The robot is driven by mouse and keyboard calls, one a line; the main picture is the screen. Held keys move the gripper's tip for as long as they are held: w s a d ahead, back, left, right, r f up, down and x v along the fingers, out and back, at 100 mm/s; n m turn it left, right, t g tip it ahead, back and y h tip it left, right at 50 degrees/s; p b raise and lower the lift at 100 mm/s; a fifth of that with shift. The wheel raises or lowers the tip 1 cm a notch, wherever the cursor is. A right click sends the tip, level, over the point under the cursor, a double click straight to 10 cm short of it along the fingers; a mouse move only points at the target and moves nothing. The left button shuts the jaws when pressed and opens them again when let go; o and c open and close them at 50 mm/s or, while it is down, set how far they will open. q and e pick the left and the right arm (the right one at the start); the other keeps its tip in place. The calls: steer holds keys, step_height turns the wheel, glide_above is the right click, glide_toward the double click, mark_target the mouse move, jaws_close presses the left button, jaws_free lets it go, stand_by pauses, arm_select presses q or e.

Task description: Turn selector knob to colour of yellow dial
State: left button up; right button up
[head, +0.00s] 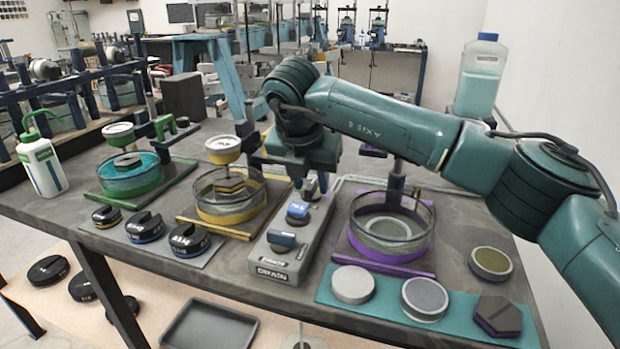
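A grey control box (276,269) with a label reading DRAIN stands mid-table. A dark blue knob (282,241) sits near its front and another blue-topped knob (298,211) farther back. I cannot tell which one is the selector, nor its setting. A round dial with a yellow rim (222,150) stands above the yellow-based glass dish (228,208), left of the box. My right gripper (309,182) points down over the far end of the box, behind the knobs. Its fingers are small and partly hidden, so opening and contact are unclear. My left gripper is out of view.
A green-based dish (131,180) stands left and a purple-based dish (388,228) right of the box. Black slotted weights (145,227) lie in front left. A teal mat (385,308) holds round discs at front right. A white bottle (42,164) stands at the left edge.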

steer(key=v, duration=1.3)
steer(key=shift+s+r, duration=0.1)
